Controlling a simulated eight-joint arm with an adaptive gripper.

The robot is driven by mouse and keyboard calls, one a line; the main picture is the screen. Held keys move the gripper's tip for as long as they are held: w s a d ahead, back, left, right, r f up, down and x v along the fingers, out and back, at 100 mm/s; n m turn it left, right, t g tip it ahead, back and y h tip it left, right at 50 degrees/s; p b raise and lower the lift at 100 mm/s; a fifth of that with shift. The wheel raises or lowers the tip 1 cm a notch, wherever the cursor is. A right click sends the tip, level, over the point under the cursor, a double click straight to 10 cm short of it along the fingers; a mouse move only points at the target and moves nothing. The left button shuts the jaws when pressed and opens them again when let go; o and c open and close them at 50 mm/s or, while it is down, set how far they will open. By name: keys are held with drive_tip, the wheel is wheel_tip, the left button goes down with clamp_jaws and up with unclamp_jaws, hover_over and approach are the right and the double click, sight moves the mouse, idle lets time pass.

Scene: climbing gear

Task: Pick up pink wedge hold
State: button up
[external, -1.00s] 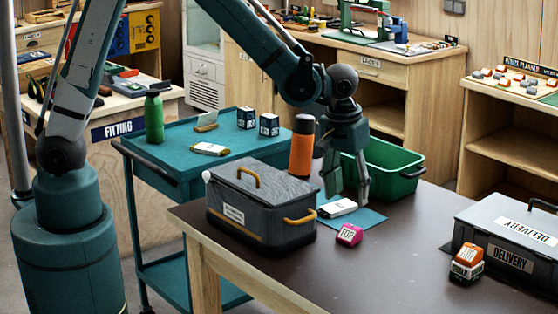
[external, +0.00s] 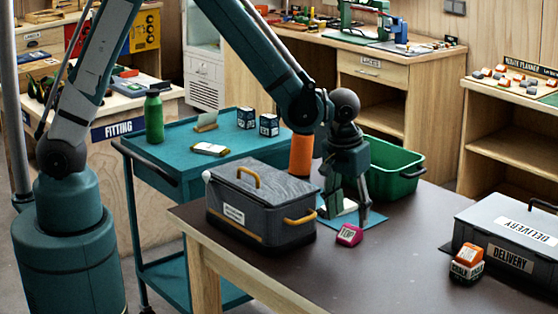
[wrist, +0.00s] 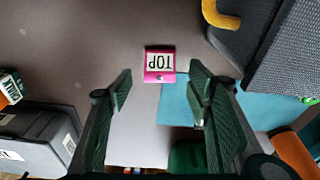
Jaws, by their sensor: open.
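The pink wedge hold (external: 349,235) lies on the dark tabletop, to the right of the grey lidded box, with a white label on its face. In the wrist view the pink wedge hold (wrist: 160,64) reads "TOP" upside down and sits ahead of the fingertips, between their lines. My gripper (external: 346,218) is open and empty, just behind and above the hold in the external view. In the wrist view my gripper (wrist: 158,88) has its two green fingers wide apart, touching nothing.
The grey box (external: 262,205) with yellow handles stands close to the left. An orange cylinder (external: 301,155), a teal mat (external: 375,218) and a green bin (external: 395,168) are behind. The delivery box (external: 505,235) and an orange-and-white stack (external: 468,263) are at right. The front tabletop is clear.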

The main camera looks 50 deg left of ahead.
sight(350, 229)
drive_tip(key=shift+f, duration=0.25)
drive_tip(key=shift+w+f+b, duration=0.2)
drive_tip(key=shift+f+b, duration=0.05)
drive_tip(key=shift+f, duration=1)
drive_tip(key=shift+w+f+b, duration=0.15)
drive_tip(key=shift+f+b, duration=0.05)
drive_tip(key=shift+f, duration=1.05)
drive_tip(key=shift+c, duration=0.2)
drive_tip(key=c, duration=0.9)
